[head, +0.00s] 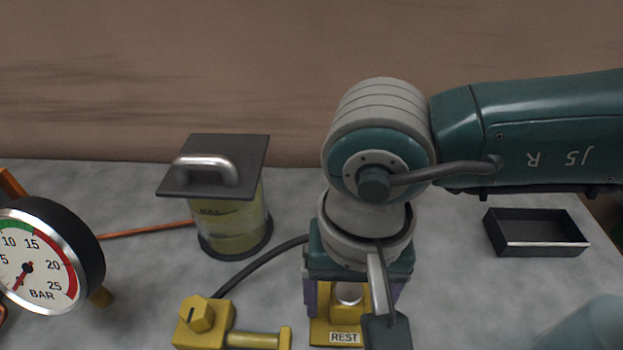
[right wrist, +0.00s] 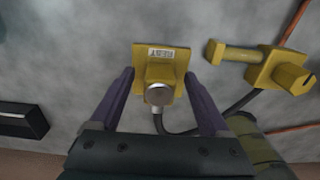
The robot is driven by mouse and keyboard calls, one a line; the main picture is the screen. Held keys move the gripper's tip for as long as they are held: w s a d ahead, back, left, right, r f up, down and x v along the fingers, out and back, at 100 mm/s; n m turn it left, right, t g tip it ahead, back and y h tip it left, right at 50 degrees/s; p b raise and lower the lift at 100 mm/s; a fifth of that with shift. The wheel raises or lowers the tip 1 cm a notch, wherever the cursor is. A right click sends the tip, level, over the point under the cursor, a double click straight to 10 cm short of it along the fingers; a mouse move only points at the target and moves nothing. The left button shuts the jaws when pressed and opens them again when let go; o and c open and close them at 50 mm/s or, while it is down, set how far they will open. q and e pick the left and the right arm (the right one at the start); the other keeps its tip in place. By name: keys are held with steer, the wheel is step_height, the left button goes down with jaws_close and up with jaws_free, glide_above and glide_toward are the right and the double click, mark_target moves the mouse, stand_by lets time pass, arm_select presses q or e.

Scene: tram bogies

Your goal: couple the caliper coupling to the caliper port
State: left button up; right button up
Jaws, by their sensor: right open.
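A yellow coupling with a round silver end (right wrist: 160,94) sits on a yellow plate marked REST (head: 335,337). In the head view its silver end (head: 349,293) shows partly below my right gripper. My right gripper (head: 353,308) is open, its purple fingers on either side of the coupling. In the right wrist view, the gripper (right wrist: 160,76) holds nothing and gaps show beside the coupling. A black hose (head: 262,262) runs from the coupling toward a yellow block with a hex head and a side stem (head: 205,322). I cannot identify the caliper port. My left gripper is not in view.
A clear canister with yellowish contents (head: 232,225) and a handled dark lid (head: 225,178) stands behind the hose. A pressure gauge (head: 40,255) is at the left. A black tray (head: 535,233) lies at the right. Grey table lies clear before the tray.

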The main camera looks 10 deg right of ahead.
mark_target(349, 300)
jaws_close()
stand_by(0.6)
steer(key=shift+r, duration=0.15)
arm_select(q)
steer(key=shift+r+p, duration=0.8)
arm_select(e)
step_height(349, 300, up, 20)
